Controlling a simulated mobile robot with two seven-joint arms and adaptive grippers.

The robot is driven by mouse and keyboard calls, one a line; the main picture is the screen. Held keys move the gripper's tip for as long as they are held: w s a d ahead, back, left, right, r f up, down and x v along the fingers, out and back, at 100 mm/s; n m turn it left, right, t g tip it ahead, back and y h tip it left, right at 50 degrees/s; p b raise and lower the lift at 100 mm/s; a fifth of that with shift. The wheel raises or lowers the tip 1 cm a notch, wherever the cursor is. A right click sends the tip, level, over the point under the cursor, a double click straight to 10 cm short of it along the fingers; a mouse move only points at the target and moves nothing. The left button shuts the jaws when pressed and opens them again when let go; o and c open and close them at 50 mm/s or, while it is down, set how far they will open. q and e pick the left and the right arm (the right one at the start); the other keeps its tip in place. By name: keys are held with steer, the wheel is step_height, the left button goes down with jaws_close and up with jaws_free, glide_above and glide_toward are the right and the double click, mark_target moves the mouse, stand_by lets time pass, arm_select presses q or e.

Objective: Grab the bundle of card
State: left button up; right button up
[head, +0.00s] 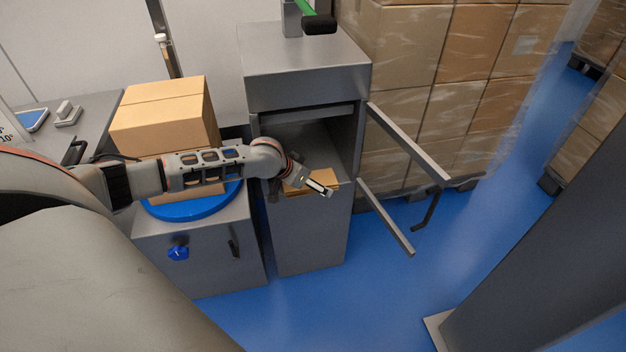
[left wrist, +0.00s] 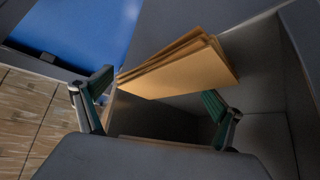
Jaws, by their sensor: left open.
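The bundle of card (head: 294,187) is a small stack of tan sheets at the open front of a grey cabinet (head: 307,82). In the head view my left wrist partly covers it. In the left wrist view the bundle (left wrist: 185,72) shows as several sheets, slightly fanned at one end. My left gripper (left wrist: 158,84) is open, with one green-padded finger on each side of the bundle in that view. I see no clear grip on the card, and cannot tell how deep the fingers reach around it. My right gripper is in neither view.
A cardboard box (head: 165,115) sits on a blue round turntable (head: 200,207) left of the cabinet. Two grey bars (head: 410,145) stick out from the cabinet's right side. Wrapped pallet boxes (head: 425,60) stand behind. Blue floor (head: 370,290) is clear in front.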

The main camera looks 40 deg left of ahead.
arm_select(q)
steer(key=shift+r, duration=0.15)
steer(key=c, duration=1.5)
steer(key=shift+s, duration=0.1)
steer(key=shift+c, duration=1.2)
